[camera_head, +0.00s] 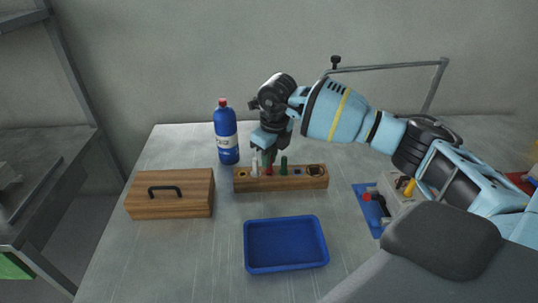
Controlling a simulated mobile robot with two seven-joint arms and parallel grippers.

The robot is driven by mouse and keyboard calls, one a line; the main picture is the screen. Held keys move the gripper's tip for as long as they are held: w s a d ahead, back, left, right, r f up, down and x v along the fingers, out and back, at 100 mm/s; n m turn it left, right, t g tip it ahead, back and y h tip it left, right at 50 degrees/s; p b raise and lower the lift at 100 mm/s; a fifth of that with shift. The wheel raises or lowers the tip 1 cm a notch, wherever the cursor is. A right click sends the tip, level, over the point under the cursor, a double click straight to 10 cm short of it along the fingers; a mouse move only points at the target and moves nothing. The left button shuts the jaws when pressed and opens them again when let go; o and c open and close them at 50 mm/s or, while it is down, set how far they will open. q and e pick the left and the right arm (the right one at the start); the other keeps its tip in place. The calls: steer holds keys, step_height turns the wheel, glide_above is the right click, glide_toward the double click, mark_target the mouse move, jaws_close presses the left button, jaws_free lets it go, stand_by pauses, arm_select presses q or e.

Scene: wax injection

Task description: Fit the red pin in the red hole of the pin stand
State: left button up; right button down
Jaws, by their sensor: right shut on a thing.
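The wooden pin stand (243,187) sits in the middle of the table. My right gripper (267,154) is above its left part, pointing down and shut on the red pin (269,170). The pin is upright; its top is hidden between the fingers. Its lower end shows at the stand's top, and I cannot tell whether it is in a hole or just above it. The red hole itself is hidden. A white pin (255,168) stands to the left and a green pin (283,166) to the right. My left gripper is not in view.
A blue bottle (226,137) with a red cap stands behind and left of the stand. A wooden box (170,206) with a black handle lies to the left. An empty blue tray (286,268) is in front. A blue mat (362,194) with several items lies right.

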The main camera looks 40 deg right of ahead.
mark_target(272, 171)
steer(key=shift+f, duration=0.3)
steer(key=c, duration=1.3)
jaws_free()
steer(key=shift+c, duration=0.2)
step_height(272, 171, up, 8)
steer(key=shift+s+d+f, duration=0.15)
steer(key=shift+s, duration=0.3)
